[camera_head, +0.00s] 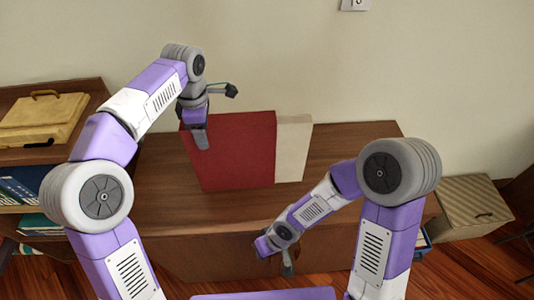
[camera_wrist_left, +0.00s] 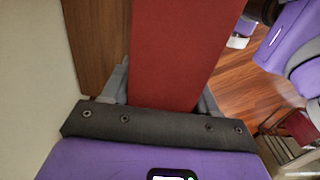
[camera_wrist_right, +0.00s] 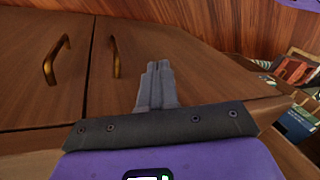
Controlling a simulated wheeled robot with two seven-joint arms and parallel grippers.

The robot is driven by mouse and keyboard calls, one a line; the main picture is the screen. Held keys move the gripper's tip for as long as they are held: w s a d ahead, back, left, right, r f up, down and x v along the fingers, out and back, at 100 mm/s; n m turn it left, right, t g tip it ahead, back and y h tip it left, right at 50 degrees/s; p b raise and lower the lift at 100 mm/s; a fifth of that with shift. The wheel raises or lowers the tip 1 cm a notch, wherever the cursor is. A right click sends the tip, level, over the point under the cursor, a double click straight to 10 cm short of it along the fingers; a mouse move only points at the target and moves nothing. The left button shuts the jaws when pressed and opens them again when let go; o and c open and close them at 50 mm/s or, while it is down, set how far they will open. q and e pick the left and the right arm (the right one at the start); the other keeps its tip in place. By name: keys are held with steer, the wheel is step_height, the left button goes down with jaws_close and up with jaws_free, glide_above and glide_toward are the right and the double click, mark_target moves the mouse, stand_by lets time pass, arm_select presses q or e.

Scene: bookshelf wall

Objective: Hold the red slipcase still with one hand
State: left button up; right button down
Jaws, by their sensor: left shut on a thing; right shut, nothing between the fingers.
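The red slipcase (camera_head: 238,152) stands upright on the wooden cabinet top, with a cream-coloured block (camera_head: 292,150) protruding from its right side. My left gripper (camera_head: 201,138) is at the slipcase's left end and shut on it. In the left wrist view the red slipcase (camera_wrist_left: 180,50) runs between the two grey fingers (camera_wrist_left: 165,95). My right gripper (camera_head: 288,268) is low in front of the cabinet, apart from the slipcase. In the right wrist view its fingers (camera_wrist_right: 156,85) are together with nothing between them.
The cabinet top (camera_head: 335,150) has free room right of the slipcase. Brass handles (camera_wrist_right: 55,60) are on the cabinet doors. A yellow box (camera_head: 42,118) sits on a left shelf holding books (camera_head: 22,185). A striped box (camera_head: 470,205) stands at the right.

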steer(key=w+r+t, duration=0.1)
steer(key=w+r, duration=0.1)
steer(key=r, duration=0.1)
steer(key=w+r+t+y, duration=0.1)
steer(key=w+r+t, duration=0.1)
steer(key=w+r, duration=0.1)
steer(key=w+r+n+t+y, duration=0.1)
steer(key=w+r, duration=0.1)
steer(key=w, duration=0.1)
steer(key=shift+w+r+t, duration=0.25)
steer(key=shift+r+t, duration=0.05)
steer(key=shift+r, duration=0.1)
steer(key=w+d+r+n+t+y, duration=0.35)
steer(key=w+r, duration=0.25)
steer(key=r, duration=0.4)
steer(key=t+y, duration=0.2)
steer(key=t, duration=0.1)
glide_toward(284, 160)
step_height(284, 160, up, 4)
steer(key=w, duration=0.2)
steer(key=w+d+f+m+h, duration=0.25)
steer(key=d+f, duration=0.25)
steer(key=d, duration=0.6)
steer(key=w+a+f+n, duration=0.1)
steer(key=w+a, duration=0.2)
steer(key=a, duration=0.4)
steer(key=shift+a+t, duration=0.35)
steer(key=shift+t, duration=0.1)
steer(key=shift+f, duration=0.1)
